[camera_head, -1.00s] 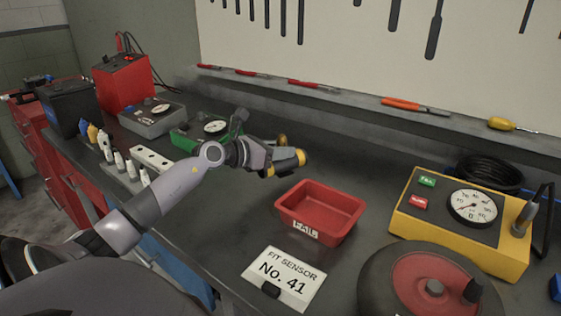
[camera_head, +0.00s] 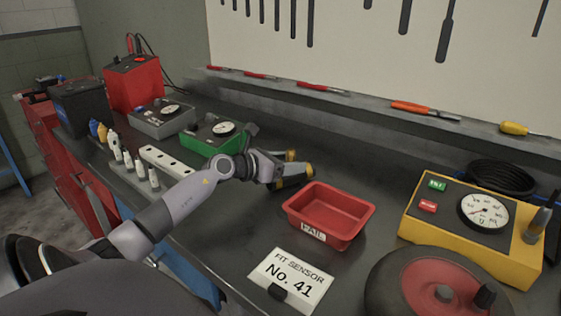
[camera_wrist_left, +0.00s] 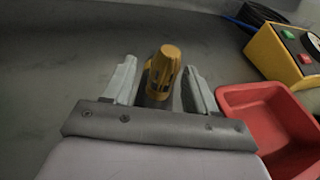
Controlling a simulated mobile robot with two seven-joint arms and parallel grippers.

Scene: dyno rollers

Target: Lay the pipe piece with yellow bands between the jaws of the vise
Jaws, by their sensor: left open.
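My left gripper (camera_head: 292,170) is open over the dark bench, just left of the red tray in the head view. In the left wrist view its two pale fingers (camera_wrist_left: 157,88) stand apart on either side of a yellow and dark grey piece (camera_wrist_left: 164,67). This looks like the pipe piece, but its separate bands are hard to make out. Its lower part is hidden by the gripper, and I cannot tell whether the fingers touch it. I cannot make out a vise in either view. My right gripper is not in view.
A red tray (camera_head: 315,237) is close by on the right. The "No. 41" card (camera_head: 290,279) is in front and a yellow gauge box (camera_head: 471,228) farther right. A green gauge box (camera_head: 206,146) and a white holed block (camera_head: 168,161) are left. Bench behind the tray is clear.

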